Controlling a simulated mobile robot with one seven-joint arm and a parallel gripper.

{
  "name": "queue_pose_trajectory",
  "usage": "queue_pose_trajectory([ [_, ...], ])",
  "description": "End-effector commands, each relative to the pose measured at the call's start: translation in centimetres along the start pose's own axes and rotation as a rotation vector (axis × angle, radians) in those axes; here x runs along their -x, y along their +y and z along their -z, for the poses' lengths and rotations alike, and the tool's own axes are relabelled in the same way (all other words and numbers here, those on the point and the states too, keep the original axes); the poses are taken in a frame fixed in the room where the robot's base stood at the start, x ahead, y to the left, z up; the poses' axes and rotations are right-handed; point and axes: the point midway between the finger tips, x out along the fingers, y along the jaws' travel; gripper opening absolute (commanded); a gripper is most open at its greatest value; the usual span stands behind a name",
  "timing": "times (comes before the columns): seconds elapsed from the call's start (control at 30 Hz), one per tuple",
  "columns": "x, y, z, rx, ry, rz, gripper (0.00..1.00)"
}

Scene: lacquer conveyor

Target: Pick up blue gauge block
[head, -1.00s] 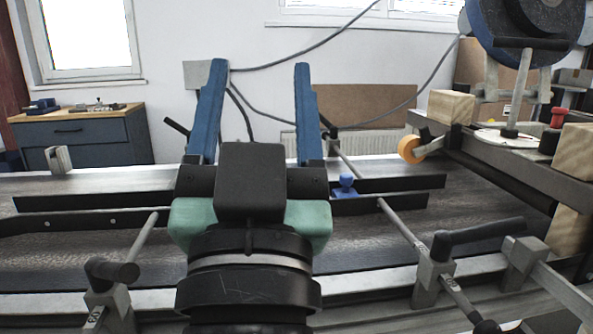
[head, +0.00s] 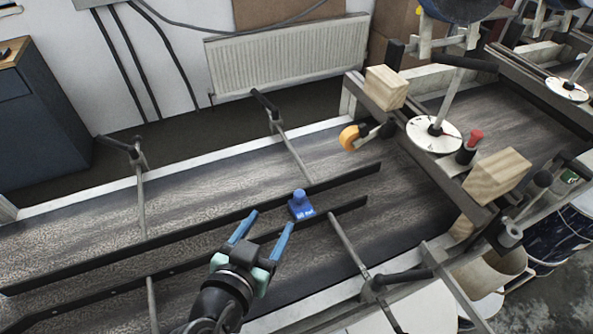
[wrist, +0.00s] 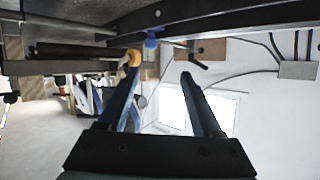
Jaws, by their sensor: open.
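The blue gauge block (head: 301,206), a square base with a knob on top, stands upright on the conveyor between two dark guide rails in the head view. My gripper (head: 267,227) is open and empty. In the head view its two blue fingers show to the left of the block and nearer the camera, apart from it. In the wrist view the block (wrist: 152,38) shows small near the top, beyond the open fingers (wrist: 161,77). That picture looks upside down.
Dark guide rails (head: 200,223) run along the conveyor on both sides of the block. Rods with black handles (head: 291,150) cross the belt edges. An orange roller (head: 349,138) and a frame with wooden blocks (head: 386,88) stand to the right.

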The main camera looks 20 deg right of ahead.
Motion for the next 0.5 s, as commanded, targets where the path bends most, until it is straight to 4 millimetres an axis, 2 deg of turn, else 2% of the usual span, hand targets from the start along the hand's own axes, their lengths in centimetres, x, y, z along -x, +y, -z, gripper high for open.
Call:
queue_pose_trajectory([
  [0.1, 0.8, 1.0, 0.0, 0.01, -0.017, -0.041, 0.67],
  [0.23, 0.2, 1.4, -0.3, 0.011, -0.021, -0.059, 0.67],
  [0.5, -4.7, 1.8, -0.4, 0.009, -0.02, -0.06, 0.67],
])
